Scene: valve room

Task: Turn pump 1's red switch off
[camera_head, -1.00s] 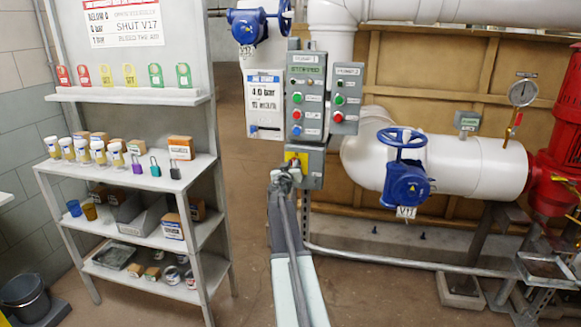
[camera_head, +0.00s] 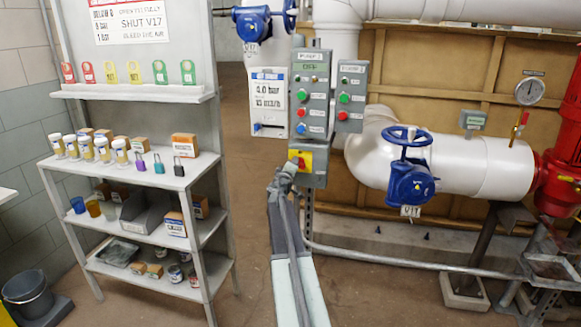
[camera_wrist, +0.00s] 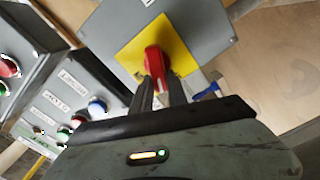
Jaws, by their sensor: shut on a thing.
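Pump 1's grey control box (camera_head: 322,72) stands on a post in the middle of the head view. Its small display appears to read OFF. Below it is a grey switch box with a yellow plate (camera_head: 306,160) and a red rotary switch (camera_head: 298,160). In the wrist view the red switch (camera_wrist: 153,62) sits on the yellow plate (camera_wrist: 135,58), and its handle is between my fingers. My gripper (camera_wrist: 158,82) is shut on the handle. In the head view my gripper (camera_head: 289,168) is at the switch and partly hides it.
The pump 2 box (camera_head: 350,97) is close on the right. A pressure notice (camera_head: 268,101) hangs on the left. A blue valve wheel, V17 (camera_head: 408,137), is on the white pipe to the right. A shelf (camera_head: 150,165) with padlocks and bottles stands at left.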

